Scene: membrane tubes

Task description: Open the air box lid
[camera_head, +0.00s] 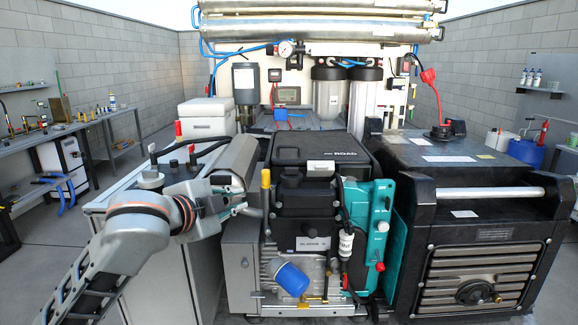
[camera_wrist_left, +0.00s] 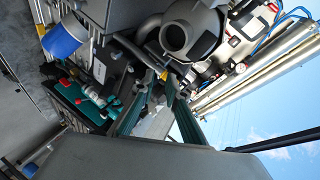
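The air box is probably the black box marked ROAD (camera_head: 320,150) on top of the engine in the head view. Its black lid looks closed and flat. My left gripper (camera_head: 243,208) reaches in from the left beside the engine, near an upright yellow-capped part (camera_head: 265,180), and I cannot tell whether it touches this. In the left wrist view the two greenish fingers (camera_wrist_left: 162,82) stand apart with a gap between them, and nothing is clearly held. A round dark grey housing (camera_wrist_left: 188,38) lies just beyond the fingertips. My right gripper is not in view.
A blue filter (camera_head: 290,278) sits low on the engine front. A teal panel (camera_head: 372,225) and a large black unit (camera_head: 480,250) stand to its right. Steel membrane tubes (camera_head: 320,35) run across the back. A workbench (camera_head: 60,135) stands at the far left.

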